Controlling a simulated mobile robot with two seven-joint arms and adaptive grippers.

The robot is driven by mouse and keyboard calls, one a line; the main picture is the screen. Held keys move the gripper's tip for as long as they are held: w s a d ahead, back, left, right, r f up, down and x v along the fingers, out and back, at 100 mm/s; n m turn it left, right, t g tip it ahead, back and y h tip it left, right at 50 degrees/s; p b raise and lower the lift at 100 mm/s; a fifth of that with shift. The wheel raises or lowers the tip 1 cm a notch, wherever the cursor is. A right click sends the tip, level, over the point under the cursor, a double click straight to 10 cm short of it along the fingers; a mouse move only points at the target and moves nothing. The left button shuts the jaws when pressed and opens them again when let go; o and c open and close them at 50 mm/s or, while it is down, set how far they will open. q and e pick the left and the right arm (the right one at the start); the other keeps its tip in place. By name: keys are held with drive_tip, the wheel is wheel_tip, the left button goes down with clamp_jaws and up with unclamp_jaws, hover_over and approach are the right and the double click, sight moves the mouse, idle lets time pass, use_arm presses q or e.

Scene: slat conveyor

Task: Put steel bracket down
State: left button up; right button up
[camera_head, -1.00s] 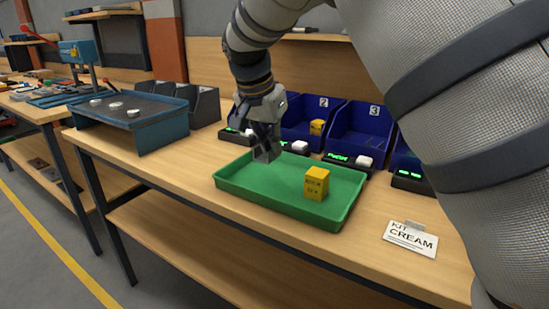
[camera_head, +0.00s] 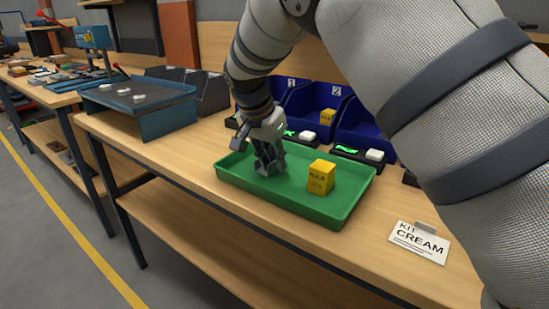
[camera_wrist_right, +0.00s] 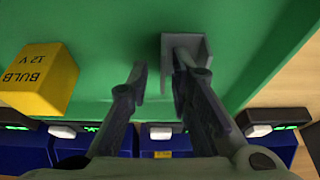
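The grey steel bracket (camera_wrist_right: 202,48) sits on the floor of the green tray (camera_wrist_right: 110,18), seen in the right wrist view. In the head view the bracket (camera_head: 268,169) is at the tray's left part, partly hidden by the fingers. My right gripper (camera_head: 268,156) is low inside the tray. In the wrist view its fingers (camera_wrist_right: 158,68) are apart. The right finger is inside the bracket's angle, close to or touching it; the left finger is clear of it. My left gripper is not in view.
A yellow bulb box (camera_head: 321,178) stands in the tray, right of the gripper. Blue bins (camera_head: 357,137) and small label units with white buttons (camera_head: 374,155) are behind the tray. A blue stand (camera_head: 139,112) is at the left.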

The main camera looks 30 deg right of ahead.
drive_tip(key=v, duration=1.2)
drive_tip(key=shift+r, duration=0.2)
drive_tip(key=shift+f, duration=0.1)
